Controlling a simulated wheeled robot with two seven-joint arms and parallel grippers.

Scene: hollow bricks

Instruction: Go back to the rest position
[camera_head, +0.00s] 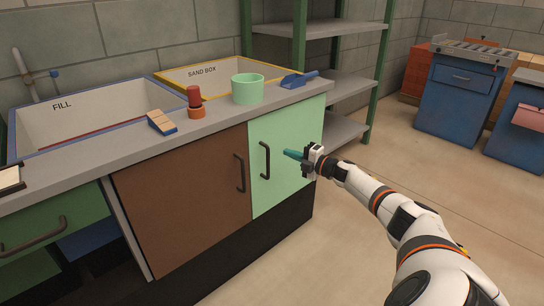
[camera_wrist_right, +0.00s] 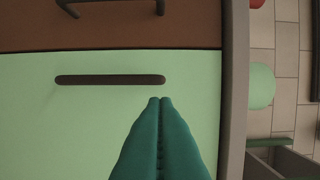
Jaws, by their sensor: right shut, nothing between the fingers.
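My right gripper (camera_head: 292,154) is shut and empty, with teal fingers. It is in front of the light green cabinet door (camera_head: 294,130), to the right of that door's dark handle (camera_head: 265,160). In the right wrist view the closed fingertips (camera_wrist_right: 160,100) show just below the dark handle bar (camera_wrist_right: 110,79), over the green door (camera_wrist_right: 50,130). I cannot tell whether they touch the door. My right arm reaches in from the lower right. My left gripper is not in view.
The worktop (camera_head: 100,163) holds a mint green pot (camera_head: 247,89), a blue scoop (camera_head: 298,80), a red-orange object (camera_head: 195,102) and a brush (camera_head: 161,122). A brown door (camera_head: 185,200) is left of the green one. Open floor (camera_head: 320,260) lies right, blue cabinets (camera_head: 456,105) beyond.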

